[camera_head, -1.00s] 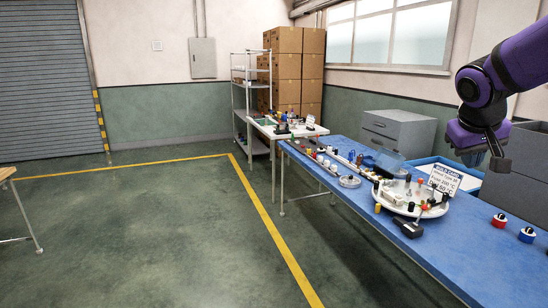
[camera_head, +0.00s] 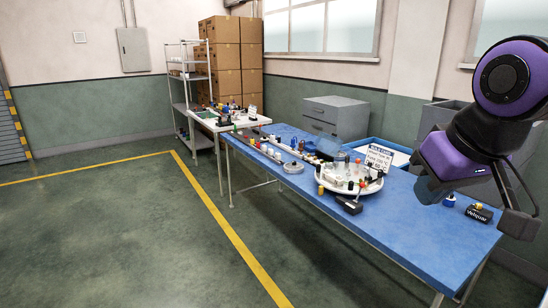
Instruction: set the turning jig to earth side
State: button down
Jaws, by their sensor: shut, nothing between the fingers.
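A round white turntable-like plate (camera_head: 345,188) stands on the blue table (camera_head: 420,235). Several small dark, red, yellow and pale parts stand on it. I cannot tell for sure that it is the turning jig, nor which side is set. My gripper (camera_head: 518,222), dark and partly cut by the arm's own links, hangs at the right, above the table's right end. It is shut and empty. It is well apart from the round plate.
A white sign card (camera_head: 379,157) stands behind the plate. A black block (camera_head: 349,204) lies in front of it. A black labelled box (camera_head: 479,213) and a blue-and-white item (camera_head: 449,200) are near my arm. Open floor (camera_head: 130,235) is at left.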

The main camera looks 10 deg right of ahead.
aim_at(341, 177)
jog(key=i+j, duration=0.1)
jog(key=i, duration=0.4)
jog(key=i+j+z, duration=0.1)
jog(key=i, duration=0.35)
jog(key=i+j, duration=0.2)
jog(key=i, duration=0.3)
jog(key=i+j, duration=0.15)
jog(key=i, duration=0.3)
jog(key=i+j+z, duration=0.1)
jog(key=i, duration=0.4)
jog(key=i+j, duration=0.2)
jog(key=i, duration=0.25)
jog(key=z, duration=0.05)
